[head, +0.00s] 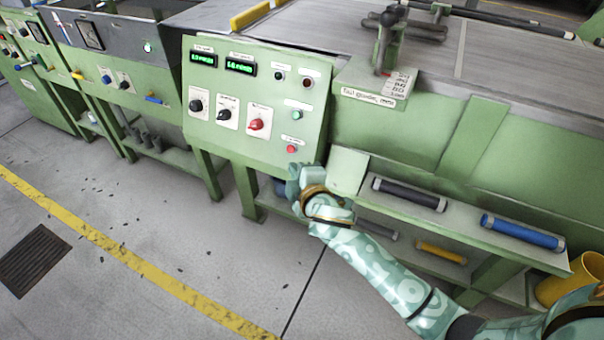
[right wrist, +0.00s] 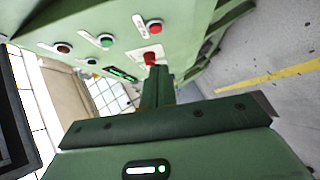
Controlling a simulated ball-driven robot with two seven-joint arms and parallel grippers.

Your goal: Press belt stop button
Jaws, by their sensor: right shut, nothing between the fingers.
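The sloped green control panel (head: 228,148) carries a small red button (head: 291,149) near its lower right corner, beside a small white label too small to read. The same button shows at the upper middle of the right wrist view (right wrist: 155,26). My right gripper (head: 294,174) is just below the button in the head view, in front of the panel's lower edge. Its closed fingers (right wrist: 160,72) show in the right wrist view, pointing at the panel and empty. They overlap the base of the red knob (right wrist: 151,58) there. I cannot tell contact. My left gripper is not in view.
Above the red button is a green button (head: 297,115); the red selector knob (head: 256,124) is to its left. A shelf below right holds a dark cylinder (head: 409,194) and a blue cylinder (head: 522,232). Open floor lies left, with a yellow line (head: 130,255).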

